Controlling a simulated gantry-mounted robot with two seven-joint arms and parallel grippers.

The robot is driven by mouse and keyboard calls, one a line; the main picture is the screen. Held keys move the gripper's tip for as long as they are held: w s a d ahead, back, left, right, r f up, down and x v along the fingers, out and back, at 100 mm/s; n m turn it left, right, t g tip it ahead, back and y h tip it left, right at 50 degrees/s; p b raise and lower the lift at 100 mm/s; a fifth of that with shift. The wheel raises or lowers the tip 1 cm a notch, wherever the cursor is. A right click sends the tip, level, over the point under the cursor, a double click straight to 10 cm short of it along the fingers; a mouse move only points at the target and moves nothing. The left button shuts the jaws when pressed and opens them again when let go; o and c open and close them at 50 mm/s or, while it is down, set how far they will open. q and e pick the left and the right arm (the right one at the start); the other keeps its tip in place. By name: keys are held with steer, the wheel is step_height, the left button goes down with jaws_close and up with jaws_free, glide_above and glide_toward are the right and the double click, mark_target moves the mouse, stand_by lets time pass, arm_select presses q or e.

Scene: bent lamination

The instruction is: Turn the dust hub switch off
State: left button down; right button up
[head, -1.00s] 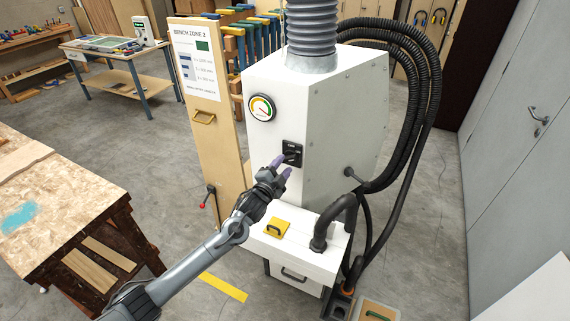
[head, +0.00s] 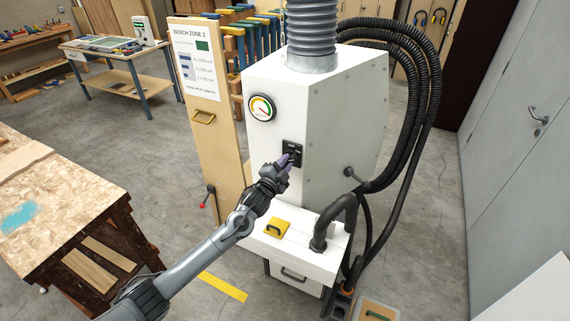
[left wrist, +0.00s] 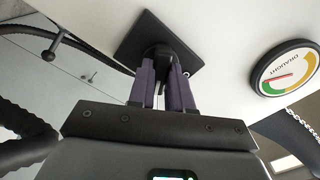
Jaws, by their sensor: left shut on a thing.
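The dust hub (head: 345,120) is a white cabinet with a grey duct on top. Its switch is a black square plate (head: 298,148) with a dark knob on the front face, right of and below the round gauge (head: 261,108). My left gripper (head: 288,161) has purple fingers and is at the switch, covering part of it. In the left wrist view the fingers (left wrist: 164,92) are shut on the black switch knob (left wrist: 158,54), which stands out from the black plate (left wrist: 146,37). The plate's lettering is too small to read. My right gripper is not in view.
Black hoses (head: 425,110) loop down the right side. A wooden bench (head: 50,190) stands at left. The floor between is mostly clear.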

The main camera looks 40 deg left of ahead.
arm_select(q)
steer(key=shift+n, duration=0.3)
steer(key=n+p, duration=0.4)
steer(key=n, duration=0.7)
steer(key=shift+n, duration=0.3)
stand_by(0.3)
steer(key=c, duration=1)
jaws_free()
steer(key=shift+c, duration=0.2)
steer(key=shift+s, duration=0.1)
